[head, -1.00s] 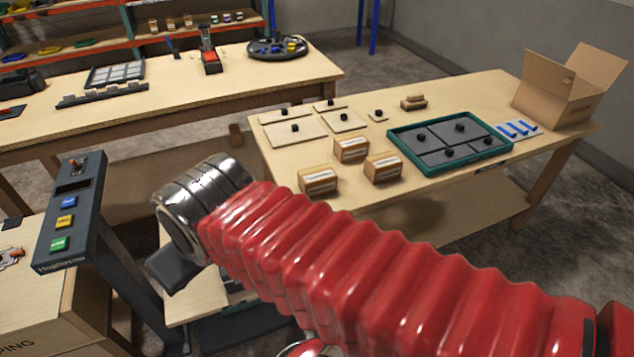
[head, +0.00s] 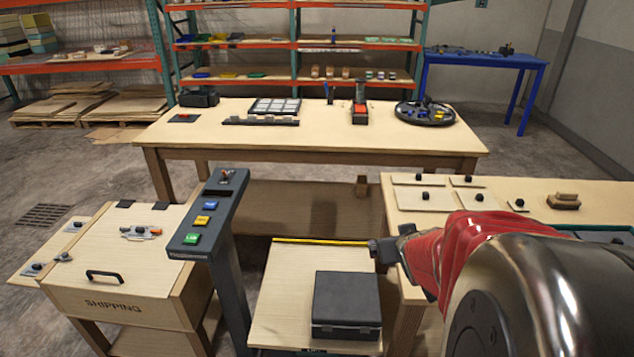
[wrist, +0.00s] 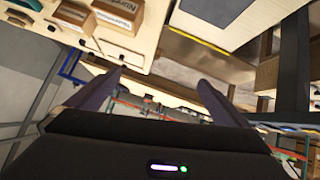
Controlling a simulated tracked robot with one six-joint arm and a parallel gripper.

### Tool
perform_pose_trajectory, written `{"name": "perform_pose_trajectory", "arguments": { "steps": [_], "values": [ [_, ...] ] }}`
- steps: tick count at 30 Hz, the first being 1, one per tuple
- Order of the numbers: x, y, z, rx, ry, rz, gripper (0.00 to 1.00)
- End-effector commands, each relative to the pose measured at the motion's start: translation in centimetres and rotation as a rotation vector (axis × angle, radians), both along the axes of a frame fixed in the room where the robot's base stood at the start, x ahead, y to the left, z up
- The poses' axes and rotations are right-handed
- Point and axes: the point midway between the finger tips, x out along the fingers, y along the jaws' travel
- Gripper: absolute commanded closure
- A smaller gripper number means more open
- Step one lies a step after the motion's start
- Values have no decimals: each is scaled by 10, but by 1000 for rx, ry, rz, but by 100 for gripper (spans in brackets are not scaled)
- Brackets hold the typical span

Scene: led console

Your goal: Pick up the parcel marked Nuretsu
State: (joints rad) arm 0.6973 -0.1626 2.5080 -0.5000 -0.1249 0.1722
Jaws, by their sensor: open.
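In the wrist view, small brown parcels with white labels lie on the wooden table at the upper left. In the head view my gripper (head: 388,250) shows partly at the left end of my red arm, by the right table's left edge. The parcels are hidden there behind my arm.
The right table (head: 400,205) holds flat plates with black knobs and a brown block (head: 564,201). A control post (head: 208,215) with coloured buttons stands left of a low board with a black case (head: 346,303). A shipping box (head: 120,285) is at left. A long table (head: 310,140) stands behind.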

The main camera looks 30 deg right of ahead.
Motion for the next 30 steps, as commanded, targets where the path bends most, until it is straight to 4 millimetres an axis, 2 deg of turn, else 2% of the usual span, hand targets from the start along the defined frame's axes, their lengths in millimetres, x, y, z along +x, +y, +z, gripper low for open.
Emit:
{"name": "perform_pose_trajectory", "arguments": {
  "steps": [1,6,15,22,30],
  "values": [
    [-5,-16,-9,-1,-11,-15,0],
    [-18,-57,-32,-10,-75,-33,0],
    [-54,-107,-71,18,-221,-51,0],
    [-80,-123,-89,49,-330,-59,0],
    [-85,-124,-90,55,-359,-57,0]
  ]
}}
